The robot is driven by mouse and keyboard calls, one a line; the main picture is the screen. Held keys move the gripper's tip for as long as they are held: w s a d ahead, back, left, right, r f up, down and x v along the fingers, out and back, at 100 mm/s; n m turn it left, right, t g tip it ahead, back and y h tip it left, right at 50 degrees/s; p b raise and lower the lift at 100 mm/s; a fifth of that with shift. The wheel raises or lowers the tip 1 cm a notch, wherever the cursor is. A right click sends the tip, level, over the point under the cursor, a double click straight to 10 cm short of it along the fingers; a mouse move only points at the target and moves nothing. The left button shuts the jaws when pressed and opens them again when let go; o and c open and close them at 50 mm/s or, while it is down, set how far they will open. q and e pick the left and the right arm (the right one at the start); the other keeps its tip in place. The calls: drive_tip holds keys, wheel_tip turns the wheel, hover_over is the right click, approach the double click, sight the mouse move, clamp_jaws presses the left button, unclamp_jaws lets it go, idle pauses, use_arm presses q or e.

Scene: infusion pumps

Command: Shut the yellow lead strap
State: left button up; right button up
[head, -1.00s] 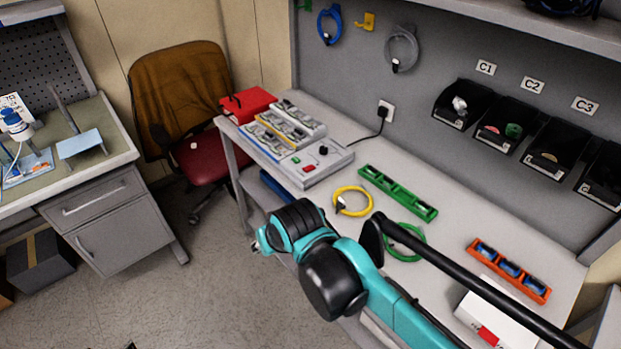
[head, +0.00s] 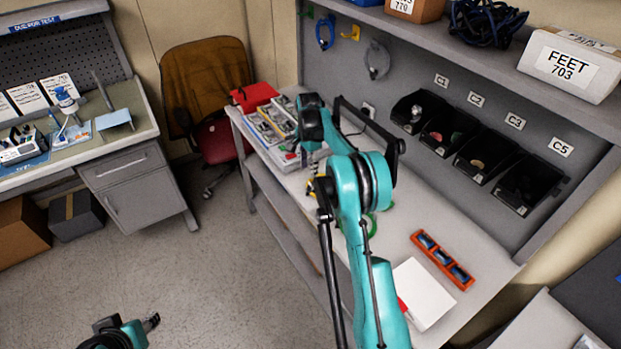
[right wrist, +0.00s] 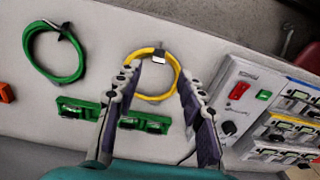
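The yellow lead (right wrist: 172,68) lies coiled on the bench in the right wrist view. Its small dark strap (right wrist: 159,48) is at the far side of the coil, with a pale piece beside it; I cannot tell how far the strap is open. In the head view only a bit of yellow (head: 310,188) shows beside my right arm. My right gripper (right wrist: 158,78) is open and empty, its fingers on either side of the coil. In the head view my arm mostly hides that gripper. My left gripper (head: 151,322) is low at the left, away from the bench; its finger opening is unclear.
A green coiled lead (right wrist: 82,66) and a green rack (right wrist: 80,108) lie near the yellow coil. A pump unit (right wrist: 240,92) stands to its right. An orange rack (head: 442,260) and a white box (head: 424,292) lie on the bench in the head view. Black bins (head: 420,112) line the wall.

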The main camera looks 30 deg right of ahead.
sight(309, 187)
drive_tip(key=shift+w+d+f+m, duration=0.15)
drive_tip(key=shift+d+f+m, duration=0.25)
drive_tip(key=shift+d+f, duration=0.25)
wheel_tip(309, 187, down, 8)
drive_tip(key=shift+a+r+b, duration=0.1)
drive_tip(key=shift+b, duration=0.25)
clamp_jaws()
